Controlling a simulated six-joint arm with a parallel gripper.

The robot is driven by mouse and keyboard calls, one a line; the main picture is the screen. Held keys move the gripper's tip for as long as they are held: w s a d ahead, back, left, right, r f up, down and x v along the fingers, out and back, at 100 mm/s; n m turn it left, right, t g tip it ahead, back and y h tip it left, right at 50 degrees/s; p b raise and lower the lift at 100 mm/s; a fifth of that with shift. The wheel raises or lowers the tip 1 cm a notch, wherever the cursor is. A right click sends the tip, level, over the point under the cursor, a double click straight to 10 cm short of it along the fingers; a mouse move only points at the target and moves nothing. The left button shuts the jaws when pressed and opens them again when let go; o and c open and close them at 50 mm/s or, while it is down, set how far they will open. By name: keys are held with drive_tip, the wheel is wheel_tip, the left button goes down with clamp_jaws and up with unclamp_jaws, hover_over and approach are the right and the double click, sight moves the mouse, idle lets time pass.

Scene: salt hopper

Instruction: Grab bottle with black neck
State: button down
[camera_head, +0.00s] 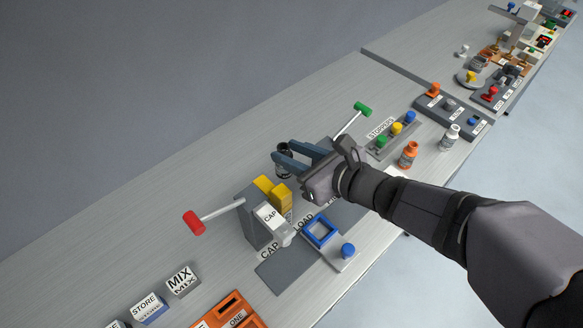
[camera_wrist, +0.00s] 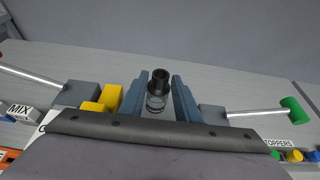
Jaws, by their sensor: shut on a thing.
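The bottle with the black neck (camera_wrist: 160,82) is upright between the two blue-grey fingers of my gripper (camera_wrist: 158,92) in the wrist view. Its body below the neck looks clear or greyish. In the head view the bottle (camera_head: 284,148) shows as a dark ring at the fingertips, with part of its body below them. My gripper (camera_head: 279,155) is shut on the bottle from the right side.
A cap station with yellow blocks (camera_head: 272,190) and a red-ended lever (camera_head: 194,222) stands at the front left. A green-ended lever (camera_head: 362,109) is behind my gripper. An orange bottle (camera_head: 408,155) and a white bottle (camera_head: 450,138) stand at right. The bench's back left is clear.

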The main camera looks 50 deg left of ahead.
wheel_tip(320, 180, up, 6)
drive_tip(key=shift+f+p, duration=0.1)
drive_tip(key=shift+p, duration=0.3)
